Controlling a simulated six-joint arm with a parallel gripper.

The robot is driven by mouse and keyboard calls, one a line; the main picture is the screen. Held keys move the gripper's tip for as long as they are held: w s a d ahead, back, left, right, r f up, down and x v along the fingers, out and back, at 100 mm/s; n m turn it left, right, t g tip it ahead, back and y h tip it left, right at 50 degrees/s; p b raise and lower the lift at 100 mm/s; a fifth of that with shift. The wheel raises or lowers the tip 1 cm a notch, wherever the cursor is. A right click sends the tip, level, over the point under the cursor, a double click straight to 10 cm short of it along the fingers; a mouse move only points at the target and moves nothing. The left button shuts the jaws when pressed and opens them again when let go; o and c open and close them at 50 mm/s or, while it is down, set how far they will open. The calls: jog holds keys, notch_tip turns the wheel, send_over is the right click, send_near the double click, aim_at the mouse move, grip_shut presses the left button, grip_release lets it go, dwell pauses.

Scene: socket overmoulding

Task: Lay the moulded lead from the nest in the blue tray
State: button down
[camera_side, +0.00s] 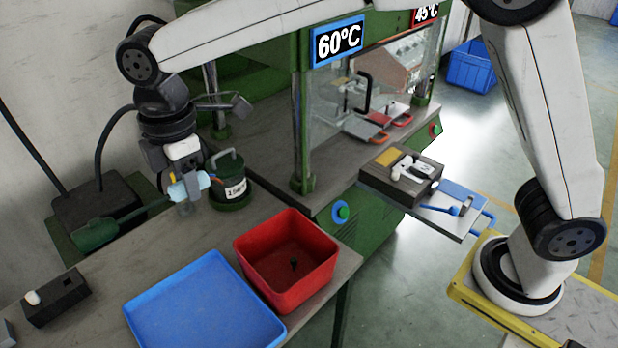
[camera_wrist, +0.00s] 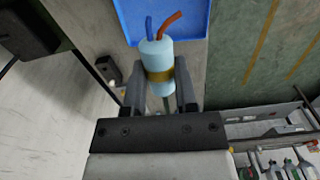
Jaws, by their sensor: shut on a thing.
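My gripper (camera_side: 187,203) is shut on the moulded lead (camera_side: 191,187), a pale blue cylinder with short wires. In the wrist view the lead (camera_wrist: 157,58) sits between my two fingers (camera_wrist: 160,97), with a brass-coloured band and a blue and an orange-red wire at its far end. It is held above the bench, beside the dark green pot. The blue tray (camera_side: 205,305) lies on the bench nearer the side camera and looks empty. In the wrist view the tray (camera_wrist: 197,20) shows beyond the lead, partly cut off.
A red bin (camera_side: 285,255) with a small dark piece inside stands beside the tray. The green pot (camera_side: 231,180) is close to my gripper. A dark block (camera_side: 56,298) sits at the left. The press (camera_side: 300,130) stands behind, with a slide-out block (camera_side: 400,178) at right.

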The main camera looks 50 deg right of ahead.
send_over(228, 306)
notch_tip(228, 306, down, 23)
jog(key=shift+f, duration=0.15)
dwell(0.4)
jog(key=shift+f, duration=4.6)
jog(key=shift+c, duration=1.6)
grip_release()
notch_tip(228, 306, up, 8)
